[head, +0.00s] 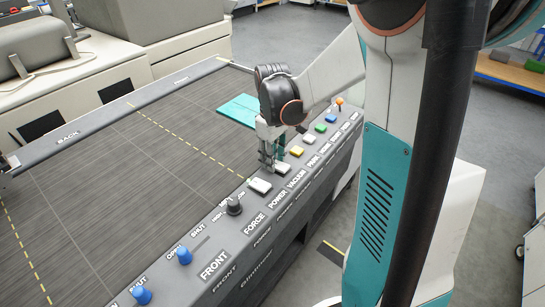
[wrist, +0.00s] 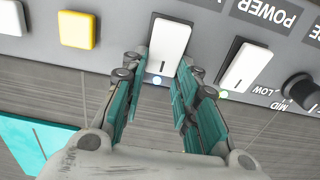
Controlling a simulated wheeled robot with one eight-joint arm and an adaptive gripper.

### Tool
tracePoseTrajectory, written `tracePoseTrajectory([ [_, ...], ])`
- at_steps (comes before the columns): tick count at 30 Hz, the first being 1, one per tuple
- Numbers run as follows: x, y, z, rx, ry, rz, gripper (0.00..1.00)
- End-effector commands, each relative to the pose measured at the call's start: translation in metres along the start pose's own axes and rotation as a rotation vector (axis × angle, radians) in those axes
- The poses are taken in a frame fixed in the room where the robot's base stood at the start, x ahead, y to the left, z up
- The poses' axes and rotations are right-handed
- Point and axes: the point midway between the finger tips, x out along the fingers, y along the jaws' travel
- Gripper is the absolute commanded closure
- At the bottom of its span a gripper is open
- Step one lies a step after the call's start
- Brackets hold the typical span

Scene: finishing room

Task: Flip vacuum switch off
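The vacuum switch (head: 283,169) is a white rocker on the table's grey control rail, next to the printed word VACUUM. In the wrist view the white rocker (wrist: 168,45) shows at the top middle, with a small pale light by its near end. My gripper (head: 271,166) points down at the rail beside this rocker. In the wrist view my gripper (wrist: 160,72) is open, its teal-padded fingers on either side of the rocker's near end with nothing between them. I cannot tell whether a fingertip touches the rocker.
A similar white power rocker (head: 260,186) sits close by, then a black knob (head: 234,206). On the other side are a yellow button (head: 297,151), a green button (head: 320,128) and a blue button (head: 331,118). A teal sheet (head: 238,109) lies on the dark table bed.

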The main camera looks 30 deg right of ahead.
Motion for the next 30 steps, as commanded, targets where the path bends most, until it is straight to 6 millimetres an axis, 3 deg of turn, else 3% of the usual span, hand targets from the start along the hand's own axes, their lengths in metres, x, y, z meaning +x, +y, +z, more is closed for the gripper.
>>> tracePoseTrajectory([
  [8, -0.002, 0.000, 0.003, 0.001, 0.039, -0.002, 0.96],
  [18, -0.006, 0.000, 0.010, 0.002, 0.314, 0.000, 0.96],
  [28, -0.007, 0.000, 0.009, 0.000, 0.330, -0.001, 0.96],
  [29, -0.007, 0.000, 0.009, 0.000, 0.330, -0.001, 0.65],
  [30, -0.007, 0.000, 0.009, 0.000, 0.330, -0.001, 0.56],
])
